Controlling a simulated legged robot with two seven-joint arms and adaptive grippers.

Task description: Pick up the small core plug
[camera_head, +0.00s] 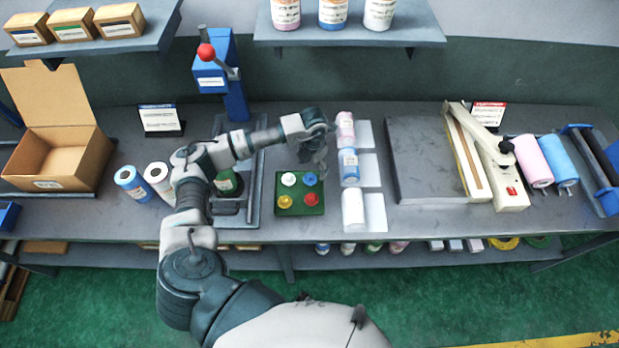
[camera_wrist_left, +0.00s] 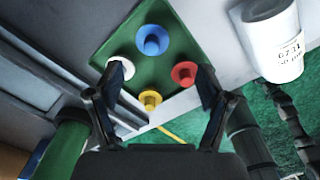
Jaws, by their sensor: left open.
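Several small core plugs stand in a green tray (camera_head: 297,211), which also shows in the left wrist view (camera_wrist_left: 185,45). They are white (camera_head: 288,179), blue (camera_head: 309,179), yellow (camera_head: 284,202) and red (camera_head: 312,199). My left gripper (camera_head: 320,168) is above the tray's back right corner. In the left wrist view, its open fingers (camera_wrist_left: 160,82) frame the blue plug (camera_wrist_left: 152,40) and yellow plug (camera_wrist_left: 150,100). The red plug (camera_wrist_left: 184,73) is beside the right finger; the left finger partly hides the white plug (camera_wrist_left: 127,68). My right gripper is out of view.
Rolls (camera_head: 353,207) stand on white pads right of the tray. A blue lever press (camera_head: 232,85) stands behind left, with a green roll (camera_head: 228,183) near its base. A sealer (camera_head: 485,155) and an open carton (camera_head: 62,160) are farther off.

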